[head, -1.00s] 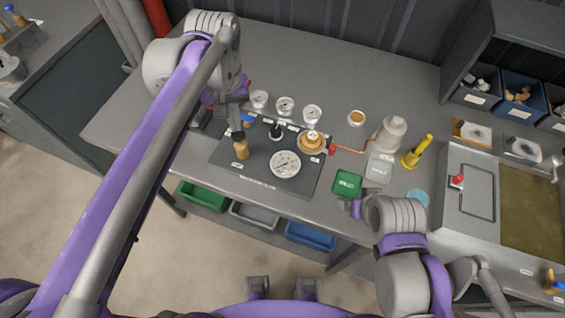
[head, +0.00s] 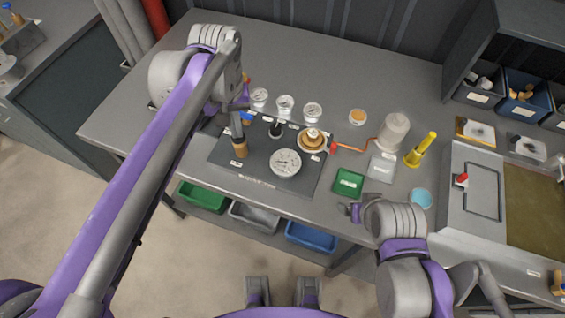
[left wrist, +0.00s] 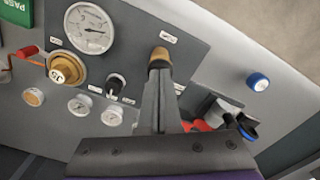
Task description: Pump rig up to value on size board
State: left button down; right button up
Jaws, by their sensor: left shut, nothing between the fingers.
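A brass-tipped handle (head: 240,151) stands at the panel's left. My left gripper (head: 238,138) is shut and empty, its fingertips at the handle; touching is unclear. The wrist view shows the handle's tip (left wrist: 160,58) just beyond them. My right gripper (head: 352,210) is low beside the table edge, its fingers unclear.
Several small gauges (head: 285,106) line the panel's back edge. A green plate (head: 348,182) and pale card (head: 381,168) lie right of it. A white bottle-like vessel (head: 393,132) and yellow cone-based tool (head: 421,150) stand farther right. Bins (head: 311,237) sit below the table.

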pick_arm(q)
jog(key=shift+s+f, duration=0.1)
jog(key=shift+f, duration=0.1)
pick_arm(e)
jog(key=shift+s+f, duration=0.2)
jog(key=shift+f, duration=0.1)
pick_arm(q)
jog(key=shift+r, duration=0.2)
pick_arm(e)
jog(key=shift+r, duration=0.1)
pick_arm(q)
jog(key=shift+r+p, duration=0.5)
pick_arm(e)
jog(key=shift+w+r, duration=0.2)
jog(key=shift+r, duration=0.15)
pick_arm(q)
jog(key=shift+r+p, duration=0.5)
jog(key=shift+r, duration=0.3)
pick_arm(e)
jog(key=shift+w+r, duration=0.25)
jog(key=shift+r, duration=0.5)
pick_arm(q)
jog(key=shift+w, duration=0.2)
pick_arm(e)
jog(key=shift+w, duration=0.1)
pick_arm(q)
jog(key=shift+f, duration=0.15)
pick_arm(e)
jog(key=shift+f, duration=0.1)
